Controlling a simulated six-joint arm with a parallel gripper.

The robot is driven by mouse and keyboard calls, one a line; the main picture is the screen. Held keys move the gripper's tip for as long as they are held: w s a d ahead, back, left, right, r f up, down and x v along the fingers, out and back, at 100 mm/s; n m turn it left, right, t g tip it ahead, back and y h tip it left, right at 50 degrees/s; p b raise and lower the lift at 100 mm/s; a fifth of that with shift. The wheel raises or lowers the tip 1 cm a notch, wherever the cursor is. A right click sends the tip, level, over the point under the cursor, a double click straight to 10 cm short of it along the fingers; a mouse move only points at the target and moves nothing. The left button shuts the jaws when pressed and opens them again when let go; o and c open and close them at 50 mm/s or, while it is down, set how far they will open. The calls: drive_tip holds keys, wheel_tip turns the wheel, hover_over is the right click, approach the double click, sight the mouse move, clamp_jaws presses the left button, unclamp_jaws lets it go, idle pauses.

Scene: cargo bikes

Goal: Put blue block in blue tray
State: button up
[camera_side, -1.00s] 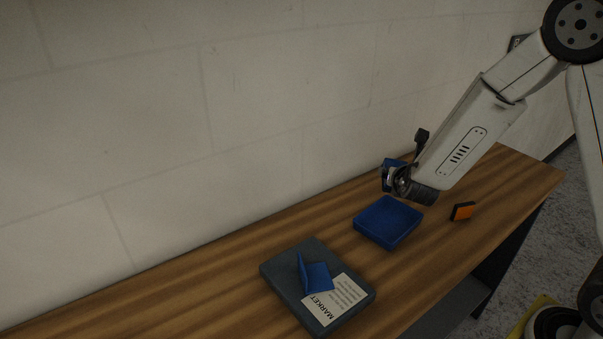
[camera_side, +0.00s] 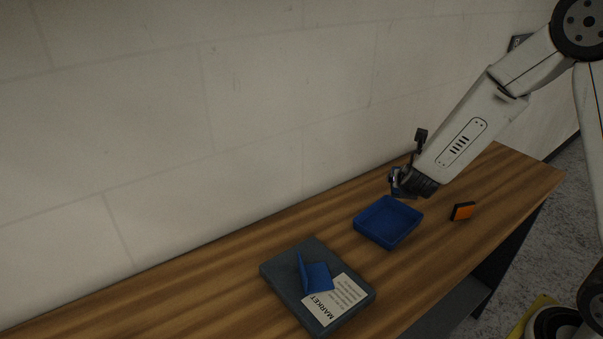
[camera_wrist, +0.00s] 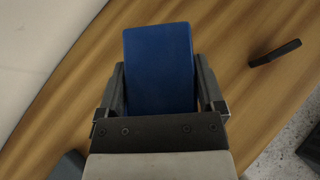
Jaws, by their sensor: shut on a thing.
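The blue block (camera_wrist: 158,70) is between the two fingers of my gripper (camera_wrist: 160,90) in the wrist view, and my gripper is shut on it. In the side view, my gripper (camera_side: 398,184) is just behind the blue tray (camera_side: 375,229), towards the wall. The block is mostly hidden by the gripper there. The tray is empty and rests flat on the wooden table. I cannot tell whether the block touches the table.
An orange block with dark sides (camera_side: 463,211) lies right of the tray. A dark grey slab (camera_side: 278,266) with a white MARKET label and an angled blue piece (camera_side: 317,275) lies to the left. The wall (camera_side: 180,130) runs behind the table (camera_side: 200,277).

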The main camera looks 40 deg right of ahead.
drive_tip(key=shift+f, duration=1.4)
drive_tip(key=shift+f, duration=0.1)
drive_tip(key=shift+f, duration=1.7)
drive_tip(key=shift+f, duration=0.55)
drive_tip(key=o, duration=1.2)
drive_tip(key=shift+r, duration=0.2)
